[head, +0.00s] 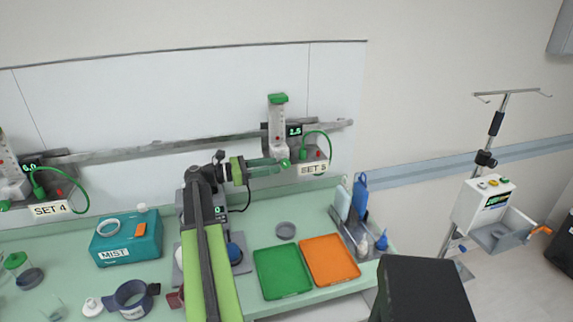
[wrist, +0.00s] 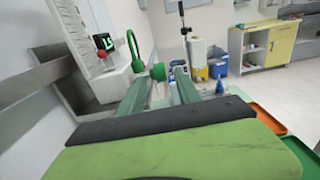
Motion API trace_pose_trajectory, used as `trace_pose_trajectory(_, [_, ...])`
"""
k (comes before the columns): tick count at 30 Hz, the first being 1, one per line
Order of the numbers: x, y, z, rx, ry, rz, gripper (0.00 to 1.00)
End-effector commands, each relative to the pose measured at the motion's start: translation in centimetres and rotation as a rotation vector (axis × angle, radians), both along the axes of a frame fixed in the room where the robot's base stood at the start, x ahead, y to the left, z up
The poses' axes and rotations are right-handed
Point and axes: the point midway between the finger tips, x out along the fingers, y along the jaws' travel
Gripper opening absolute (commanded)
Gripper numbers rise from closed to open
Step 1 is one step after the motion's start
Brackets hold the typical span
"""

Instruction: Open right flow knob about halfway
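The right flow knob (wrist: 157,72) is small, round and green, at the base of the SET 5 flowmeter (head: 277,120). The flowmeter has a clear scaled tube, a green cap and a green looped hose. Its lit display (head: 294,130) has green digits too small to read surely. My gripper (head: 282,162) points right at the flowmeter's base. In the wrist view its two green fingers stand apart, with the knob at or just beyond the gap between their tips. I cannot tell whether either finger touches the knob.
The left flowmeter (head: 10,165) with SET 4 sign stands on the same wall rail (head: 130,153). Below are a teal MIST box (head: 112,252), a green tray (head: 282,272), an orange tray (head: 330,259) and a bottle rack (head: 345,232). An IV pole (head: 492,135) stands right.

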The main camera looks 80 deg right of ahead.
Motion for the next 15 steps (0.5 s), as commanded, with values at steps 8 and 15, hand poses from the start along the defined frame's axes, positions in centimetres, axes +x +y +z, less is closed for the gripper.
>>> trace_pose_trajectory(8, [-4.6, -2.1, 0.0, 0.000, 0.000, -0.002, 0.40])
trace_pose_trajectory(15, [-5.4, -2.5, 0.0, 0.000, 0.000, -0.001, 0.40])
